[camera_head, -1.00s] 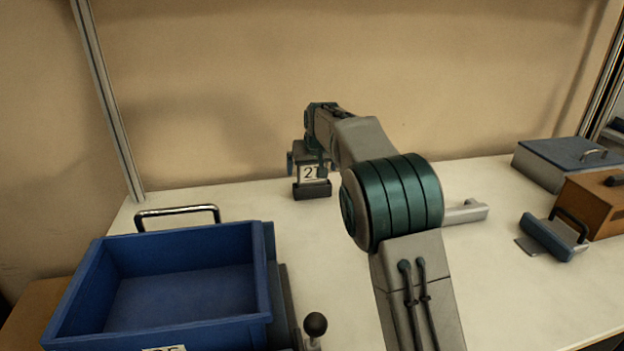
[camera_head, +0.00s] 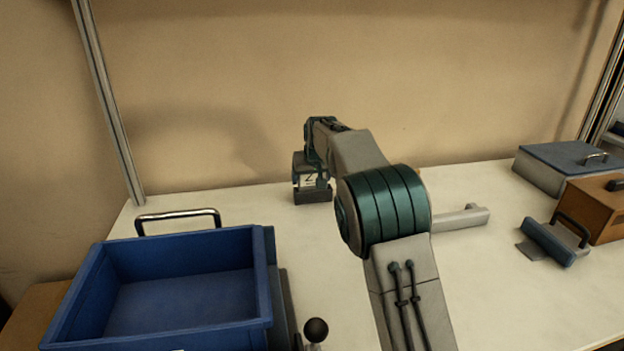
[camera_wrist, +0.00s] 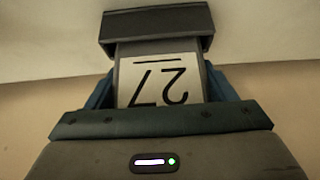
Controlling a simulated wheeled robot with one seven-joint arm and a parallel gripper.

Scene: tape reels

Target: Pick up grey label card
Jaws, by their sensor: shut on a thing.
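The grey label card (camera_wrist: 158,60) stands upright in the wrist view, with a white face reading 27 upside down and a dark block at its foot. My gripper (camera_wrist: 160,92) is shut on it, with a teal finger at each side edge. In the head view the card (camera_head: 309,181) stands towards the back of the white table, its number partly hidden by my gripper (camera_head: 311,170). The dark foot (camera_head: 313,197) appears to rest on the table; I cannot tell whether it is clear of it.
An empty blue bin (camera_head: 62,290) fills the front left, with a metal handle (camera_head: 178,213) behind it and a black knob (camera_head: 316,329) at its right. A grey bar (camera_head: 462,217), a blue handled piece (camera_head: 550,242), an orange box (camera_head: 598,222) and a grey-blue box (camera_head: 545,170) lie right.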

